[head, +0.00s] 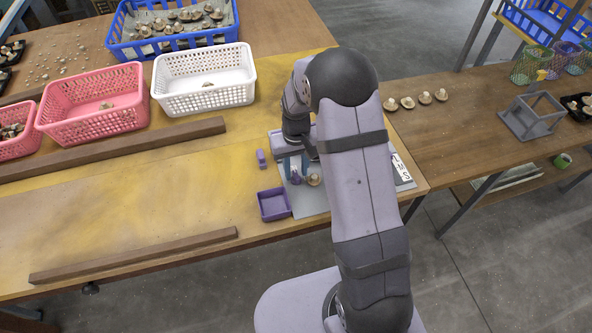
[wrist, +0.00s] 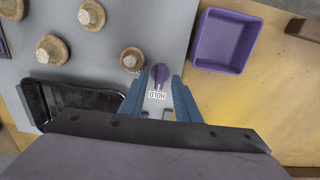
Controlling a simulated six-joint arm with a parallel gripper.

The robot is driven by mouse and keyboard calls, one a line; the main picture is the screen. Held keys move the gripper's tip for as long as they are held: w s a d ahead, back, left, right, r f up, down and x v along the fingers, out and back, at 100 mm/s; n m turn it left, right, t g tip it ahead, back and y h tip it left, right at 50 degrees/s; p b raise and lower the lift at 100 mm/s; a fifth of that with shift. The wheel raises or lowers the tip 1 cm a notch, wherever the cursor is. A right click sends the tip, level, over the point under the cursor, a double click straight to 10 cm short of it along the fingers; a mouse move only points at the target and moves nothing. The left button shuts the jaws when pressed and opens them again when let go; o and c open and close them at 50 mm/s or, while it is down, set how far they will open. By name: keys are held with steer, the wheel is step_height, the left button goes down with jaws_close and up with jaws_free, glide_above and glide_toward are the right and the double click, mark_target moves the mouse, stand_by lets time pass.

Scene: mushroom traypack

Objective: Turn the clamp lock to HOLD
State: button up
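In the wrist view, the purple clamp lock lever (wrist: 160,74) stands on the grey plate (wrist: 110,12), with a white HOLD label (wrist: 156,95) beside it, its text upside down. My gripper (wrist: 158,80) is open, its two blue fingers on either side of the lever and label, with a gap seen on each side. Whether a finger touches the lever cannot be told. In the head view, my gripper (head: 296,170) is low over the plate, and my arm hides part of that area.
A purple tray (wrist: 225,42) lies right of the lever in the wrist view. Several mushrooms (wrist: 132,59) and a black tray (wrist: 35,103) are to its left. In the head view, wooden bars (head: 135,256) lie on the table; white (head: 205,95) and pink baskets (head: 95,125) stand behind.

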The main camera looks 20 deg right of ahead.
mark_target(296, 175)
steer(key=shift+r+b, duration=0.5)
steer(key=shift+r, duration=2.75)
steer(key=shift+w, duration=0.1)
steer(key=shift+f, duration=0.25)
steer(key=shift+g, duration=0.5)
steer(key=s+f, duration=0.2)
steer(key=s, duration=0.3)
steer(key=shift+s+f, duration=0.15)
steer(key=shift+f, duration=0.25)
steer(key=shift+g, duration=0.5)
steer(key=s, duration=0.7)
steer(key=shift+s+a+f, duration=0.1)
steer(key=shift+s+a, duration=0.05)
steer(key=shift+s, duration=0.15)
steer(key=s+r+p, duration=0.2)
steer(key=s+r, duration=0.3)
steer(key=s, duration=0.4)
step_height(296, 175, up, 6)
steer(key=f+t+p, duration=0.1)
steer(key=t, duration=0.1)
step_height(296, 175, down, 47)
steer(key=b, duration=4.7)
steer(key=shift+w+a, duration=0.35)
steer(key=shift+a, duration=0.05)
